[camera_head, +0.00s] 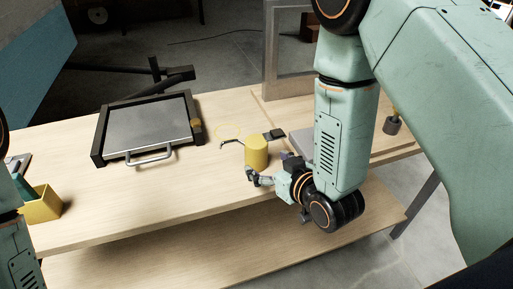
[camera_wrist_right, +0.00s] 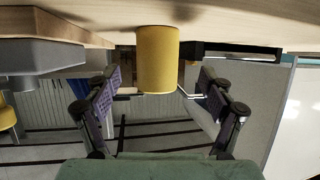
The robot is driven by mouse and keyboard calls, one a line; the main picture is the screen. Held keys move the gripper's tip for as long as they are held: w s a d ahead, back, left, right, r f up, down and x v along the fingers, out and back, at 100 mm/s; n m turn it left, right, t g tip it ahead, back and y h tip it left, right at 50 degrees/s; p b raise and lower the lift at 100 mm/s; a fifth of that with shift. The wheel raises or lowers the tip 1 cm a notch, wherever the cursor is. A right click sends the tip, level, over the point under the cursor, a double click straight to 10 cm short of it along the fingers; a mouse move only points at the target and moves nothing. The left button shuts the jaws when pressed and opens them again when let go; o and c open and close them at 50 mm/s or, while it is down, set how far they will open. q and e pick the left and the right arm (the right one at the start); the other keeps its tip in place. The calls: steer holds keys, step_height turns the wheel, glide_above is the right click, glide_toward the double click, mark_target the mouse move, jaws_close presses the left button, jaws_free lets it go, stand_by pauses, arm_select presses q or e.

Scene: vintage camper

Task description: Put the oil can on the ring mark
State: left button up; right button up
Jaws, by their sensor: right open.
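The oil can (camera_head: 257,152) is a yellow cylinder standing upright on the wooden bench top. It also shows in the right wrist view (camera_wrist_right: 158,60), where the picture is upside down. A thin hooked spout-like piece reaches left from behind it. My right gripper (camera_head: 266,168) is open at the near right side of the can. In the wrist view its two fingers (camera_wrist_right: 160,82) flank the can's line, with gaps on both sides. My left gripper is out of view.
A dark tray-like case (camera_head: 150,132) with a metal handle lies left of the ring mark. A yellow bin (camera_head: 42,205) stands at the far left. A small black block (camera_head: 275,133) lies behind the can. A grey slab (camera_head: 302,141) is to its right. The front bench middle is clear.

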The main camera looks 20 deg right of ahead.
mark_target(262, 159)
steer(key=shift+x, duration=3.45)
steer(key=shift+d, duration=0.15)
steer(key=shift+w, duration=0.1)
steer(key=shift+c, duration=0.3)
steer(key=shift+r, duration=0.1)
steer(key=c, duration=1.4)
